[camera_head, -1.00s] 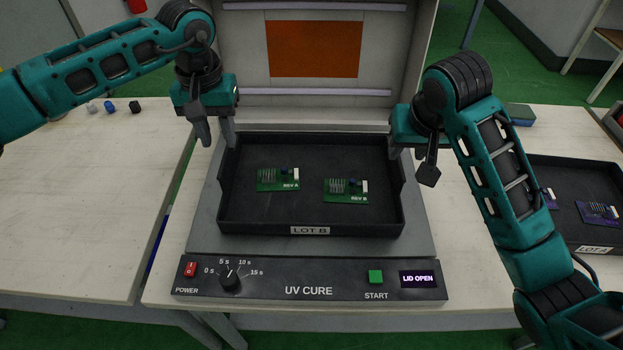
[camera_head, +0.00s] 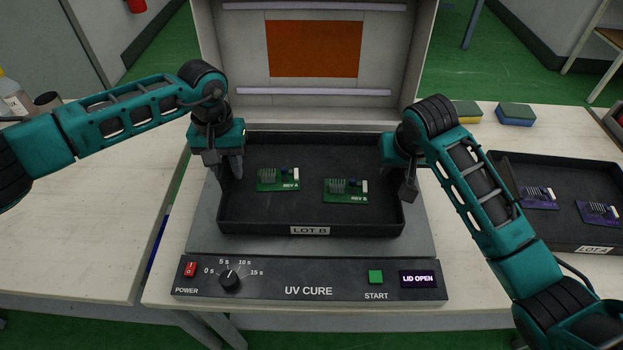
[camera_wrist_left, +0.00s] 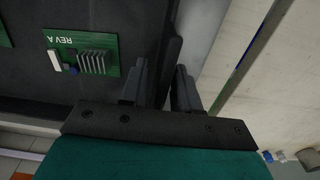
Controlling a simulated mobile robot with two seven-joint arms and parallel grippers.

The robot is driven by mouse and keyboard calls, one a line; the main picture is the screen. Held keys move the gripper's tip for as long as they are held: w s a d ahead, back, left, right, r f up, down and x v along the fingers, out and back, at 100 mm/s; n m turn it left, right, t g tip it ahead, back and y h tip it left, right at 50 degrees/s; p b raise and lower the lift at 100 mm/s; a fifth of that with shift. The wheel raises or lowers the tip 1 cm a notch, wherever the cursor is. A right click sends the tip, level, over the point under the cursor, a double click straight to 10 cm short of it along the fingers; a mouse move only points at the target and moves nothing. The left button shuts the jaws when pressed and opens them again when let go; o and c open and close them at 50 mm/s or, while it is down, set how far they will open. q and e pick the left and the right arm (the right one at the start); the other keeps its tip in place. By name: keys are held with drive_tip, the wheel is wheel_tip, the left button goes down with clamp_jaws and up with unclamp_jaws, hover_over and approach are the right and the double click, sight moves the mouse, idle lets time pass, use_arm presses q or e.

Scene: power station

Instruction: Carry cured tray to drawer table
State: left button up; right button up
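The black cured tray labelled LOT B (camera_head: 262,227) sits level on the UV cure unit's bed, holding two green boards, REV A (camera_head: 278,180) and REV B (camera_head: 345,191). My left gripper (camera_head: 223,166) is at the tray's left wall. In the left wrist view its fingers (camera_wrist_left: 160,90) stand apart, one on each side of the tray wall (camera_wrist_left: 168,45). My right gripper (camera_head: 399,180) is low at the right wall, with one finger outside it; its inner finger is largely hidden, so its opening is unclear. The drawer table cannot be identified.
The UV cure unit's lid (camera_head: 235,50) stands open behind the tray; its display (camera_head: 418,279) reads LID OPEN. A LOT A tray (camera_head: 560,235) with purple boards lies to the right. Sponges (camera_head: 515,115) lie behind it. The left table (camera_head: 90,220) has a broad clear top.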

use_arm(q)
clamp_jaws()
use_arm(e)
clamp_jaws()
use_arm(q)
drive_tip(key=shift+r, duration=0.25)
use_arm(e)
drive_tip(key=shift+r, duration=0.25)
